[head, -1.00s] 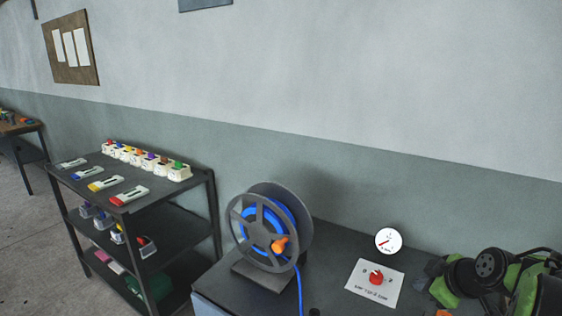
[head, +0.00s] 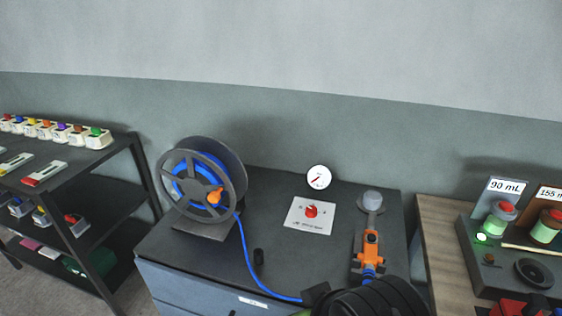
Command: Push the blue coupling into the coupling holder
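In the head view a blue fitting (head: 369,272), which looks like the blue coupling, shows at the near end of an orange tool (head: 371,244) on the dark bench top. My arm's dark ribbed part partly covers it from below. A blue hose (head: 251,266) runs from the reel across the bench to a dark piece beside my arm, where its end is hidden. My gripper's fingers cannot be made out at the bottom edge.
The hose reel (head: 204,182) with an orange knob stands at the bench's left. A red knob on a white plate (head: 309,214) and a round gauge (head: 318,177) are behind. A shelf rack (head: 125,150) is left. A wooden table (head: 432,235) with dispensers stands right.

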